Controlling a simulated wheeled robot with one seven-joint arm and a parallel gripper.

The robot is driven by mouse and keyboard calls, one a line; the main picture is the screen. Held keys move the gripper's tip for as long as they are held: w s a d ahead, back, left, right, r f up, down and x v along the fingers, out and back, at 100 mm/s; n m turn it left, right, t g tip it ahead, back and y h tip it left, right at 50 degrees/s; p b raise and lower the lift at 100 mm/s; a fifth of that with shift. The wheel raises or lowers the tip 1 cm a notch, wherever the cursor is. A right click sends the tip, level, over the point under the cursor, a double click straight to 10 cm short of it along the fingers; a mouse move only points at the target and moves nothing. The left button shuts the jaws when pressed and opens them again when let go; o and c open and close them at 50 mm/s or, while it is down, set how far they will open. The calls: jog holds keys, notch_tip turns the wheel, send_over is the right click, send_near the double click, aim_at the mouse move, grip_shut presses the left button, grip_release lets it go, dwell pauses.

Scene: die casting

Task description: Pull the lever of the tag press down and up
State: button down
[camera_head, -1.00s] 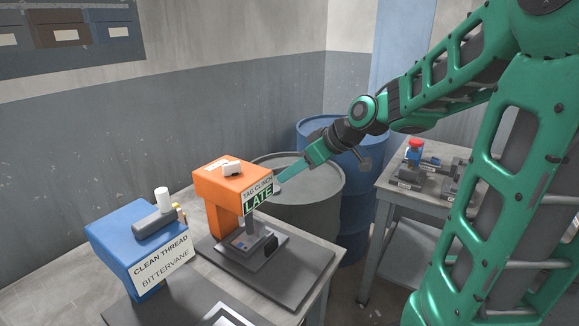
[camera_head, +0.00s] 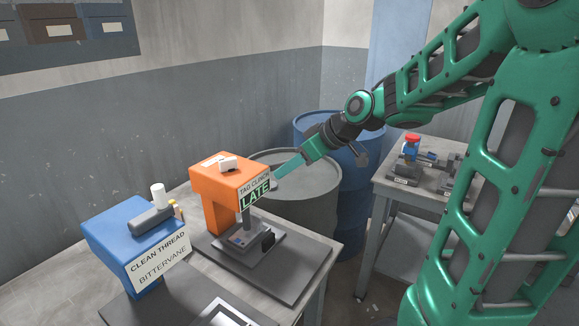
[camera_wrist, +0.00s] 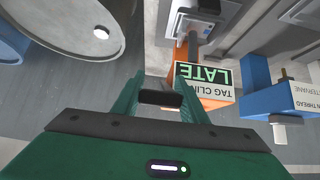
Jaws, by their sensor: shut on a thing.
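The tag press (camera_head: 216,194) is an orange, overhanging body on a dark base plate, with a "TAG CLINCH" label and a green "LATE" sign on its front. In the wrist view the press (camera_wrist: 212,103) appears upside down, just beyond my fingers. My gripper (camera_head: 277,180) is at the right side of the press head, close to the sign. In the wrist view my gripper (camera_wrist: 160,97) is shut on a short dark bar, apparently the lever's handle (camera_wrist: 161,98). The rest of the lever is hidden behind the press head and fingers.
A blue "CLEAN THREAD" machine (camera_head: 125,235) stands left of the press on the same table (camera_head: 180,215). A grey drum (camera_head: 310,205) and a blue drum (camera_head: 350,190) stand behind my gripper. A second table (camera_head: 385,192) at right holds a red-topped device (camera_head: 411,147).

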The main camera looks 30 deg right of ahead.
jog(key=shift+w+d, duration=0.15)
jog(key=shift+d, duration=0.05)
jog(key=c, duration=1.1)
grip_release()
jog(key=shift+w, duration=0.1)
jog(key=shift+a, duration=0.1)
jog(key=v, duration=1)
jog(key=shift+s+r, duration=0.2)
jog(key=shift+s, duration=0.1)
